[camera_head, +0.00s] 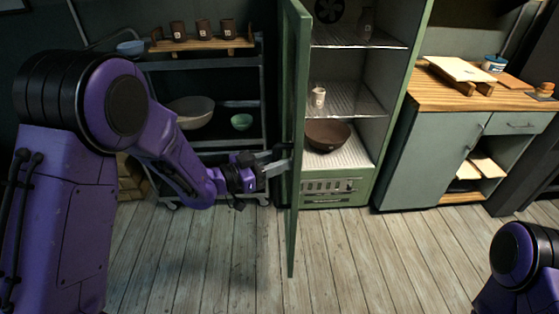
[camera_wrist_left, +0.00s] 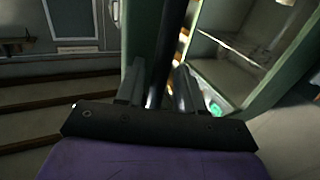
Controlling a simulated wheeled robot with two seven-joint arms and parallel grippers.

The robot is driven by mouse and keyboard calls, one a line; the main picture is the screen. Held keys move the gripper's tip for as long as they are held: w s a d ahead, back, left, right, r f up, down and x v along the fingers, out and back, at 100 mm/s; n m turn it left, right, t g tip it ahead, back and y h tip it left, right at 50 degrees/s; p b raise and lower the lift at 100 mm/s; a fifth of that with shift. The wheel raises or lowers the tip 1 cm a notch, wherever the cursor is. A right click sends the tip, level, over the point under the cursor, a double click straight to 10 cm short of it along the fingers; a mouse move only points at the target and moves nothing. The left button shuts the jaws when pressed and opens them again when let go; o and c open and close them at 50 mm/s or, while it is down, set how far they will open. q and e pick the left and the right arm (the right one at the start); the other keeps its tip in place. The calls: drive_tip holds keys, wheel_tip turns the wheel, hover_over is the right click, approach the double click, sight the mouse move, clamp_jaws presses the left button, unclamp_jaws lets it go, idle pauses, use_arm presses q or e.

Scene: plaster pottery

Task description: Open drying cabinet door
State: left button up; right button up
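The drying cabinet (camera_head: 335,193) is green, with its tall door (camera_head: 296,105) swung well out toward me and seen nearly edge-on. The shelves inside are exposed. My left gripper (camera_head: 284,165) is at the outer, left side of the door, at about mid-height. In the left wrist view, its two fingers (camera_wrist_left: 158,92) stand apart on either side of a dark upright bar (camera_wrist_left: 166,50), with narrow gaps beside it. Whether this bar is the handle or the door edge is unclear. My right arm shows only at the lower right, and its gripper is out of frame.
Inside the cabinet are a brown bowl (camera_head: 327,135) and a small cup (camera_head: 318,97). A dark cart (camera_head: 205,60) with cups and bowls stands behind my left arm. A wood-topped counter (camera_head: 430,92) is at the right. The plank floor (camera_head: 350,260) in front is clear.

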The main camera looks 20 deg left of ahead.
use_arm(q)
drive_tip(key=b+v, duration=0.2)
drive_tip(key=v, duration=0.8)
drive_tip(key=shift+s+a, duration=0.2)
drive_tip(key=shift+a, duration=0.05)
